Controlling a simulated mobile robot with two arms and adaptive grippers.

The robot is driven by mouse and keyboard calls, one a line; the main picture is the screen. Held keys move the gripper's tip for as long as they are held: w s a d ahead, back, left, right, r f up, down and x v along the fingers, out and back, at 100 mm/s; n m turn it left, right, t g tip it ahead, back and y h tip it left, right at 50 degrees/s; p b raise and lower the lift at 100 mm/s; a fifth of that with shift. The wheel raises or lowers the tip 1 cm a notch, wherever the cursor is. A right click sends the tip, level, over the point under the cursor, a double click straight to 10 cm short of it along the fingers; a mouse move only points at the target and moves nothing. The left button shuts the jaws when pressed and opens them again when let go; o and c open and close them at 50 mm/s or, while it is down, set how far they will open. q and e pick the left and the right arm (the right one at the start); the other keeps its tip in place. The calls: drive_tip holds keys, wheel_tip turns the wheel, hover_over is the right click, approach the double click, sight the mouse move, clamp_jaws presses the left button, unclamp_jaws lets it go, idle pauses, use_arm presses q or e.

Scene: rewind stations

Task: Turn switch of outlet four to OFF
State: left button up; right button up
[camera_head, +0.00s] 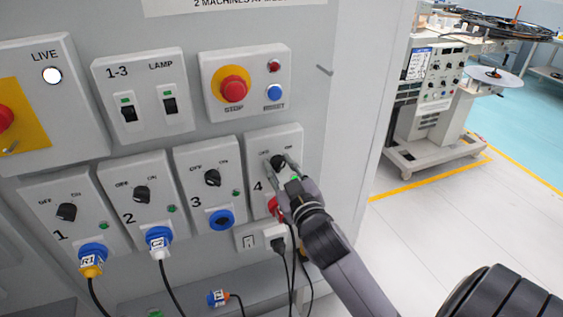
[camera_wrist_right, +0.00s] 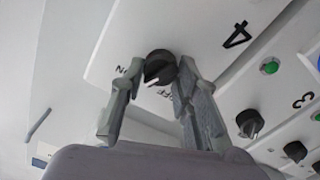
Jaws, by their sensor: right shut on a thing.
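The outlet four panel (camera_head: 262,150) is on the grey cabinet, at the right end of the outlet row. Its black rotary switch (camera_head: 278,161) also shows in the right wrist view (camera_wrist_right: 160,66). My right gripper (camera_head: 281,166) is shut on this switch, one finger on each side of the knob. In the wrist view the knob's white mark points between the ON and OFF labels, closer to OFF. The red socket (camera_head: 274,206) of outlet four is partly hidden behind my right gripper. My left gripper is not in view.
Outlets one (camera_head: 66,212), two (camera_head: 142,194) and three (camera_head: 212,177) sit to the left. The red stop button (camera_head: 233,89) is above. Black cables hang below outlet four, close to my right arm. Open floor (camera_head: 440,235) lies to the right.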

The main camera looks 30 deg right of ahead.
drive_tip(key=n+p, duration=0.2)
drive_tip(key=n, duration=0.2)
drive_tip(key=shift+r, duration=0.1)
drive_tip(key=n+p, duration=0.2)
drive_tip(key=n, duration=0.1)
drive_tip(key=shift+a, duration=0.1)
drive_tip(key=n+p, duration=0.1)
drive_tip(key=n, duration=0.3)
drive_tip(key=shift+p, duration=0.3)
drive_tip(key=shift+f+n+p, duration=0.25)
drive_tip(key=shift+n+p, duration=0.3)
drive_tip(key=shift+n, duration=0.95)
drive_tip(key=o, duration=1.2)
drive_tip(key=shift+c, duration=0.2)
drive_tip(key=v, duration=1.2)
